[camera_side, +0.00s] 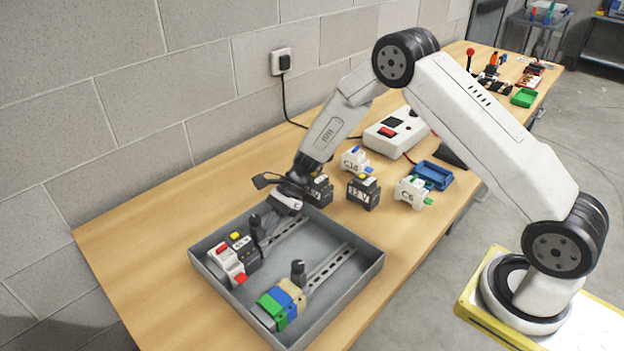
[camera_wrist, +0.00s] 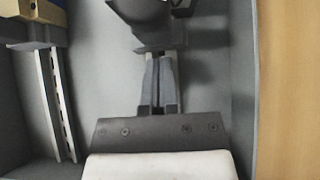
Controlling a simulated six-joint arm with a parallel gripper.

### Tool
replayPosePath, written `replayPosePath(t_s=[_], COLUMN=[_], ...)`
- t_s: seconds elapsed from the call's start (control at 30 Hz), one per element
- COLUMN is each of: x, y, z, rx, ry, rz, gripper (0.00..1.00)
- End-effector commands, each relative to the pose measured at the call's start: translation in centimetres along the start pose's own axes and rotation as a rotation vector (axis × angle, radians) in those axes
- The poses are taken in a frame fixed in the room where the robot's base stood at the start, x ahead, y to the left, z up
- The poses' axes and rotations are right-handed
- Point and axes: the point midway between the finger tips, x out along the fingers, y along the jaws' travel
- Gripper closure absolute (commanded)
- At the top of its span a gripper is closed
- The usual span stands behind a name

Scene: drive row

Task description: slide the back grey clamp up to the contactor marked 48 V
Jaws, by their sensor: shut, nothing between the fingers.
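The back grey clamp (camera_side: 257,228), with a dark upright knob, sits on the back rail (camera_side: 290,228) in the grey tray. The dark contactor (camera_side: 246,257) is just left of it; its small white label seems to read 48 V. From the side, I cannot tell whether clamp and contactor touch. My gripper (camera_side: 273,217) is low over the back rail, at the clamp's right side, shut and empty. In the wrist view its closed fingers (camera_wrist: 158,62) point at the clamp (camera_wrist: 148,18), whose far part is cut off.
A red-and-white module (camera_side: 227,264) stands beyond the contactor. The front rail (camera_side: 332,268) carries green, blue and beige blocks and another knobbed clamp (camera_side: 298,272). The tray wall (camera_side: 350,298) surrounds both rails. Loose modules (camera_side: 363,191) stand behind the tray.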

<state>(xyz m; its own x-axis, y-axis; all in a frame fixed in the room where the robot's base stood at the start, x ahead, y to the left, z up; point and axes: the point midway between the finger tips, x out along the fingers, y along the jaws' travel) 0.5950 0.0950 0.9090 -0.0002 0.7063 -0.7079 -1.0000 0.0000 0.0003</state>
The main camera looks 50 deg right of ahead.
Motion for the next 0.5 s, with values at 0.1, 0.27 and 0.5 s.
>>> replayPosePath(t_s=[0.1, 0.27, 0.5], x=[0.28, 0.31, 0.56], y=[0.01, 0.0, 0.01], z=[0.3, 0.34, 0.58], rx=[0.0, 0.0, -0.001], ry=[0.0, 0.0, 0.0], rz=[0.0, 0.0, 0.001], gripper=[1.0, 1.0, 1.0])
